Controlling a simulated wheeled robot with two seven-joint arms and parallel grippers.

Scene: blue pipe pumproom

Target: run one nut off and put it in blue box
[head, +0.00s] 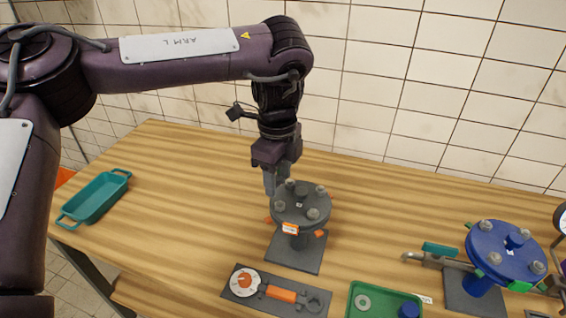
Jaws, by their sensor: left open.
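A grey round flange (300,207) stands on a dark square base, with several nuts on studs around its top. My left gripper (277,180) points down at the flange's back left edge, close to a nut; its fingers are open. I cannot tell whether they touch the nut. A blue flange (503,252) with several nuts stands at the right on its own grey base. A teal, blue-green box (97,198) with two handles lies at the table's left end; its inside looks empty. No other box of a plainer blue shows. My right gripper is not in view.
A dark board (246,299) with a dial and an orange-handled wrench lies at the front. Beside it is a green tray (370,289) holding a washer and a blue part. A teal-handled tool (438,251) sits by the blue flange. The table between teal box and grey flange is clear.

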